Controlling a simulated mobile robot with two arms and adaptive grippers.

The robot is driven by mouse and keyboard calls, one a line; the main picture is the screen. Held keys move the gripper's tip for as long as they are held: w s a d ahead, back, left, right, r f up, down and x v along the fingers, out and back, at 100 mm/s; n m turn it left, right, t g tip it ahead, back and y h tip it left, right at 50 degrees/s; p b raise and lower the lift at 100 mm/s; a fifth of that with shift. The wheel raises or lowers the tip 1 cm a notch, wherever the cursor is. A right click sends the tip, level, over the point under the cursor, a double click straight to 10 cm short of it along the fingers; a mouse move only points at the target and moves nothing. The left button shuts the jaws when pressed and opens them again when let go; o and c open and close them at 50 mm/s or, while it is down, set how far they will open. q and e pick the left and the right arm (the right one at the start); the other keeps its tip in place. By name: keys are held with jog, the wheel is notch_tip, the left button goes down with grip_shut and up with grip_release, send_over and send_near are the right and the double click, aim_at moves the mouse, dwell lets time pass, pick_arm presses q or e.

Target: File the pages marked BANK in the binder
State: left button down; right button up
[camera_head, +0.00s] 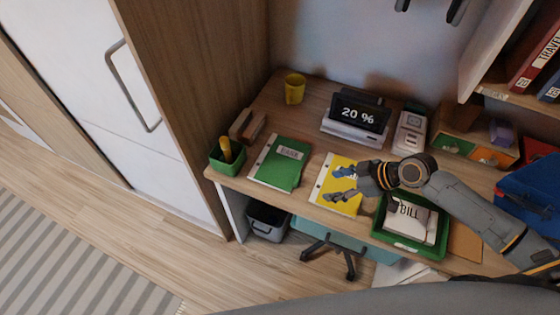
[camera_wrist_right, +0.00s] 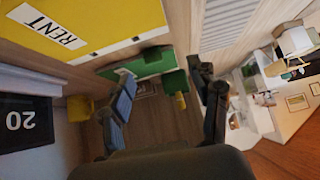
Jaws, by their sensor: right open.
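A green binder (camera_head: 282,165) with a small label too blurred to read surely lies on the desk, left of a yellow binder (camera_head: 325,188). In the right wrist view the yellow binder (camera_wrist_right: 95,22) carries a label reading RENT. White pages (camera_head: 408,218) lie in a green tray (camera_head: 416,249) to the right; the top one has dark print, and I cannot make out BANK on any. My right gripper (camera_head: 342,186) is open and empty above the yellow binder, hiding part of it. My left gripper is not in view.
A green pen cup (camera_head: 228,164) and yellow mug (camera_head: 295,88) stand on the left side. A display reading 20 % (camera_head: 360,112) stands at the back. A blue case (camera_head: 530,195) is at the right, under a shelf. A bin (camera_head: 268,222) and chair base (camera_head: 330,252) are below.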

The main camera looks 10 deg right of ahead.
jog(key=w+d+r, duration=0.2)
jog(key=p, duration=0.1)
send_near(299, 181)
jog(key=f, duration=0.1)
jog(key=w+a+f, duration=0.1)
jog(key=f, duration=0.1)
jog(key=shift+w, duration=0.2)
jog(key=shift+a+f+p, duration=0.15)
jog(key=shift+a+p, duration=0.05)
jog(key=shift+p, duration=0.15)
jog(key=p+x, duration=0.1)
jog(key=x, duration=0.3)
jog(key=shift+w+a, duration=0.15)
jog(key=shift+a, duration=0.1)
jog(key=shift+a+f, duration=0.15)
jog(key=shift+f, duration=0.05)
jog(key=c, duration=1.3)
jog(key=shift+r, duration=0.1)
